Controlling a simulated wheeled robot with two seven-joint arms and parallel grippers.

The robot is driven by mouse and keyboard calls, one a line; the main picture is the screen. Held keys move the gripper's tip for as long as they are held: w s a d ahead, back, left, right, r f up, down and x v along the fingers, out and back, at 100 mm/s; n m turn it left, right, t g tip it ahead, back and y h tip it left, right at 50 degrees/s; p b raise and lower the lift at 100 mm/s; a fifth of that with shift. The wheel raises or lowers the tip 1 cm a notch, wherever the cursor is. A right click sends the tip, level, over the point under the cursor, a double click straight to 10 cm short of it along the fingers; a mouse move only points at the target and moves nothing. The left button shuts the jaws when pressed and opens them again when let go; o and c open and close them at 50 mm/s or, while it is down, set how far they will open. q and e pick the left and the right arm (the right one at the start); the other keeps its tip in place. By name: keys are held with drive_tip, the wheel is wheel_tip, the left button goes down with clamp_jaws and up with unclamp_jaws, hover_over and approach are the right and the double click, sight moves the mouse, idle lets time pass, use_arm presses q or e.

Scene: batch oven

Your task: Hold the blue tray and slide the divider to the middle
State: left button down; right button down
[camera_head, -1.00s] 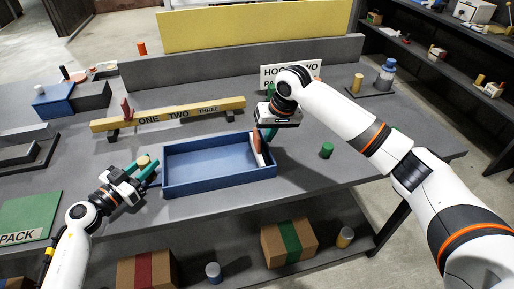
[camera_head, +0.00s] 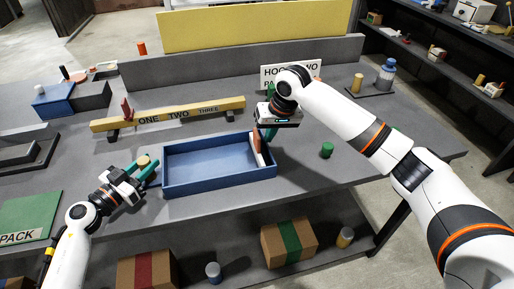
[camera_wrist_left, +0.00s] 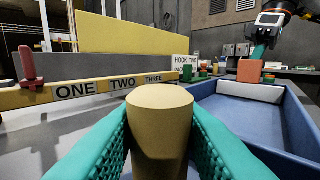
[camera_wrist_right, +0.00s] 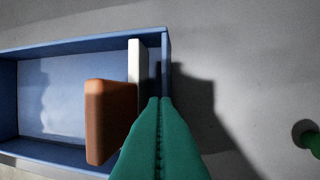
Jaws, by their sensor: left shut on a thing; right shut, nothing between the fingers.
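The blue tray (camera_head: 218,183) lies on the grey table, empty apart from the divider. The divider (camera_wrist_right: 135,62) is a white plate with an orange-brown block (camera_wrist_right: 108,122) as its grip; it stands near the tray's right end. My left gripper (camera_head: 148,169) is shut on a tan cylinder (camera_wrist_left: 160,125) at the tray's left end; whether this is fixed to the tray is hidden. My right gripper (camera_wrist_right: 160,102) is shut and empty, pointing down at the tray's right end, its tips just right of the divider. Whether they touch it I cannot tell.
A yellow beam (camera_head: 170,115) marked ONE TWO THREE stands behind the tray, with a red peg (camera_head: 126,109) on its left part. A green cylinder (camera_head: 327,150) stands right of the tray. A green mat (camera_head: 30,212) lies at the left.

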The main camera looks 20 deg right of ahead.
use_arm(q)
drive_tip(key=shift+f, duration=0.15)
use_arm(e)
drive_tip(key=shift+a, duration=6.45)
drive_tip(key=shift+d, duration=0.65)
wheel_tip(320, 180, up, 7)
